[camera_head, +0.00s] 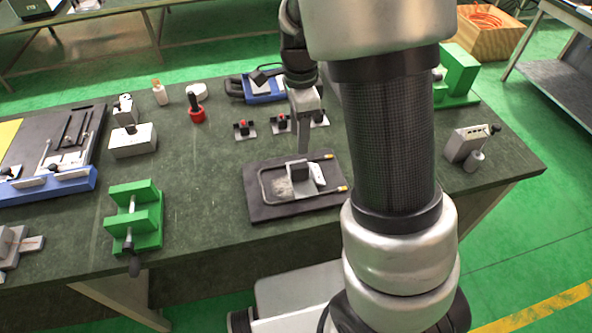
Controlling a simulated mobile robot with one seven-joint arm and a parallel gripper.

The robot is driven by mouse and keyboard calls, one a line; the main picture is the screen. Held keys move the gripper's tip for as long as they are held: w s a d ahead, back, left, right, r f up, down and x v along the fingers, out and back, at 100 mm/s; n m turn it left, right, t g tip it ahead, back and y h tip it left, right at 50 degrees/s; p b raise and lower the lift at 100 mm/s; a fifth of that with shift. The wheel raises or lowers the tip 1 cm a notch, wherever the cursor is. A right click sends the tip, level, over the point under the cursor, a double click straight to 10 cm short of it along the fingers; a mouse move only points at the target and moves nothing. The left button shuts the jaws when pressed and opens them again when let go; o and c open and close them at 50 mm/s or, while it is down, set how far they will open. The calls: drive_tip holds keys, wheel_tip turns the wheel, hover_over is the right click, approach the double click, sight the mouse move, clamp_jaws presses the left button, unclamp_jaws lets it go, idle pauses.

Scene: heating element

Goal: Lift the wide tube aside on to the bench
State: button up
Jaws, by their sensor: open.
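A wide U-shaped grey tube (265,187) with orange ends lies on a dark board (262,212) in the middle of the bench. A small grey-and-black block (299,173) and a white piece (319,177) sit within the U. My gripper (303,151) points down over the far side of the board, close to the tube and the block. It is open and holds nothing that I can see. Only one finger shows clearly, and I cannot tell whether it touches anything.
A green vise (133,218) stands left on the bench (200,245). A red-based tool (195,108) and a grey block (133,141) stand back left. A metal box (470,143) is at right. Bare bench lies left of the board.

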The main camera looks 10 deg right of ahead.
sight(297, 166)
wheel_tip(297, 166, down, 8)
drive_tip(key=shift+r, duration=0.1)
drive_tip(key=f, duration=0.5)
drive_tip(key=shift+a+f+b, duration=0.25)
drive_tip(key=shift+f+b, duration=0.05)
drive_tip(key=shift+b, duration=0.05)
clamp_jaws()
